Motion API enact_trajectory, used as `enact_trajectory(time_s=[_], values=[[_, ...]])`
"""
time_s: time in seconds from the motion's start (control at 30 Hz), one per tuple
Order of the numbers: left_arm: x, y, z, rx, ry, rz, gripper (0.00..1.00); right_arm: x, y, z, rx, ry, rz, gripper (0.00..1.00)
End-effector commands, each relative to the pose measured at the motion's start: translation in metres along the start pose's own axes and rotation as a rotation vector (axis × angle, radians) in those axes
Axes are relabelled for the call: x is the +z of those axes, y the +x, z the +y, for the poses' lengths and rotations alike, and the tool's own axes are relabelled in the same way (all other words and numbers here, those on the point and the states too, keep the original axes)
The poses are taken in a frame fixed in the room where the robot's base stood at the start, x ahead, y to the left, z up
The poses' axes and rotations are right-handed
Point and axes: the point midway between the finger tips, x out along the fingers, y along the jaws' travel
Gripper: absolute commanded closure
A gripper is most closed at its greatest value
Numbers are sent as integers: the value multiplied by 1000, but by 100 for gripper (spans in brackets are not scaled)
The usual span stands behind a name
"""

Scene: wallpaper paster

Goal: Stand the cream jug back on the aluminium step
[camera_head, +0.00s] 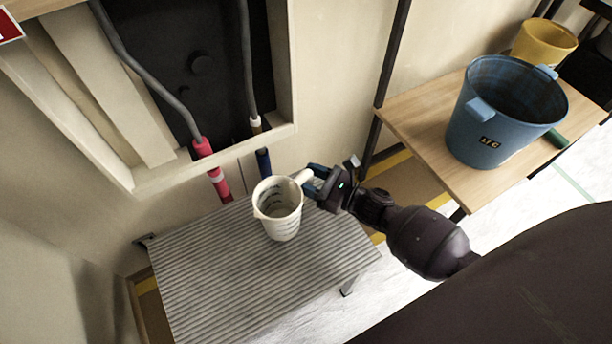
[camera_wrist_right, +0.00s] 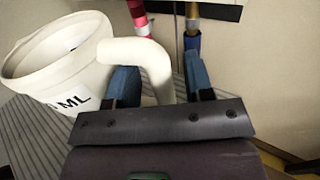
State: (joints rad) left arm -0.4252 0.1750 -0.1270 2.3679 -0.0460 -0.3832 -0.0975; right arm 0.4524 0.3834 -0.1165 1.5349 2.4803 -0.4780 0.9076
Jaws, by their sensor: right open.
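The cream jug (camera_head: 279,222) is upright over the ribbed aluminium step (camera_head: 235,285), near its back edge; its base appears to rest on the surface. Its handle points right, towards my right gripper (camera_head: 313,181). In the right wrist view the jug (camera_wrist_right: 58,68) stands at the left, with dark lettering on its side. There my right gripper (camera_wrist_right: 160,82) is open, with one blue finger on each side of the jug's handle. Whether either finger touches the handle is unclear. My left gripper is not in view.
A wooden table (camera_head: 422,128) at the right holds a blue bucket (camera_head: 480,135) and a yellow bucket (camera_head: 543,42). Pipes with red (camera_head: 203,148) and blue (camera_head: 263,162) sleeves come down behind the step. The front and left of the step are clear.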

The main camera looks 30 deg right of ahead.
Motion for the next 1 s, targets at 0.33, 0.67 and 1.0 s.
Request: enact_trajectory(time_s=[0.33,0.67,1.0], values=[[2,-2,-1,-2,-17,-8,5,0,-68,0,-4,1,1,52],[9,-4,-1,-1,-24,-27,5,0,-104,0,-1,1,1,52],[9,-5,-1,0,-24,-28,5,-1,-108,0,0,1,1,52]])
